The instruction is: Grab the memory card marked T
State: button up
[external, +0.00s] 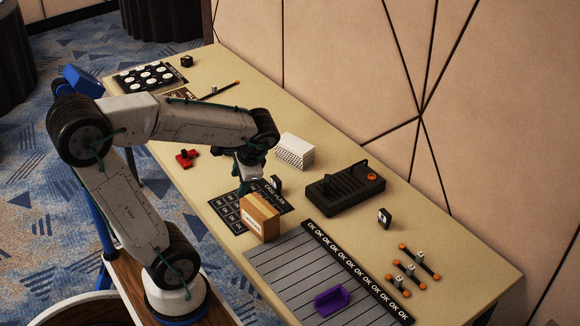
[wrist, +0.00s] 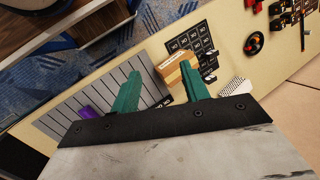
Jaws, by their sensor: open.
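No letter T is readable in either view, so I cannot tell which thing is the memory card marked T. Small dark pieces with pale faces stand on the table: one (external: 384,217) right of the black slotted device, another (external: 277,182) close to my gripper. My gripper (external: 252,186) hangs over the dark grid sheet (external: 228,212), behind the cardboard box (external: 260,226). In the wrist view its two teal fingers (wrist: 160,70) are spread apart with nothing held between them. The box (wrist: 172,72) and the sheet (wrist: 190,42) show beyond the fingers.
A black slotted device (external: 345,193) and a white perforated block (external: 294,151) stand near the wall. A grey striped mat (external: 290,262) bears a purple tray (external: 332,300). Orange-ended rods (external: 419,261) lie at right. A red object (external: 187,158) lies left.

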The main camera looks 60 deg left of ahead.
jog(key=w+a+f+m+g+y, duration=0.1)
jog(key=w+a+f+m+y, duration=0.25)
jog(key=w+a, duration=0.35)
jog(key=m+t+y, duration=0.1)
jog(key=m+y, duration=0.4)
jog(key=m, duration=0.4)
send_near(274, 179)
jog(key=s+a+r, duration=0.2)
jog(key=s+r, duration=0.3)
jog(key=r, duration=0.1)
jog(key=w+f+m, duration=0.1)
jog(key=f, duration=0.1)
jog(key=w+a+f+m+t, duration=0.1)
jog(key=f, duration=0.2)
jog(key=w+f+m+t, duration=0.1)
jog(key=w+f, duration=0.1)
jog(key=f, duration=0.1)
jog(key=shift+a+m+y, duration=0.25)
jog(key=shift+a, duration=0.1)
jog(key=shift+w+a+f, duration=0.1)
jog(key=shift+a+f, duration=0.1)
jog(key=shift+f, duration=0.05)
jog(key=x, duration=0.7)
jog(key=shift+w+f, duration=0.2)
jog(key=shift+f, duration=0.05)
grip_shut()
